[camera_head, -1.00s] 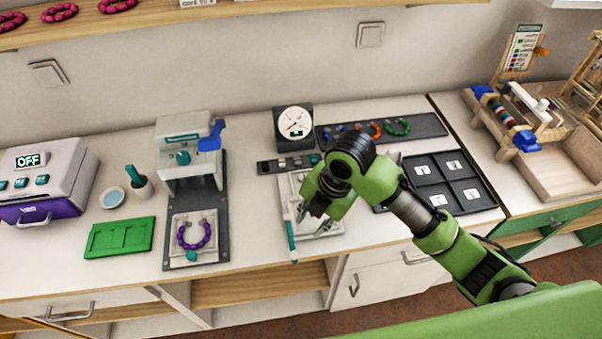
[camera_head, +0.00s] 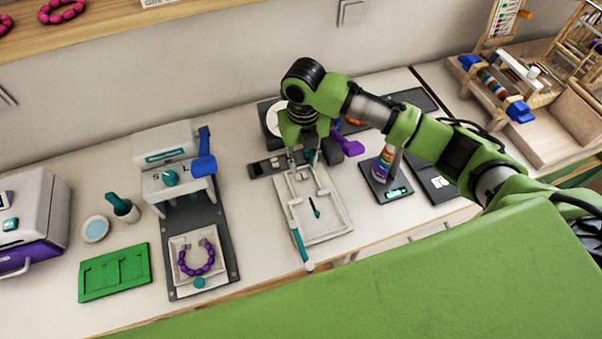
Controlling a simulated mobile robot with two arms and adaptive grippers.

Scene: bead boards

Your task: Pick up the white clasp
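My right gripper (camera_head: 302,158) points down over the dark strip of small parts (camera_head: 258,170), behind the white work tray (camera_head: 336,226). Its fingertips are small and partly merge with the parts behind them, so I cannot tell how far apart they are. A pale piece in the strip (camera_head: 275,162) could be the white clasp, but it is too small to be sure. The gripper hides part of the strip. My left gripper is not in view.
A teal-and-white tool (camera_head: 299,246) lies along the work tray's left edge. A press (camera_head: 168,165) stands to the left, with a purple bracelet (camera_head: 197,262) before it. A multicoloured spool (camera_head: 384,162) and a purple-handled item (camera_head: 348,145) are close on the right.

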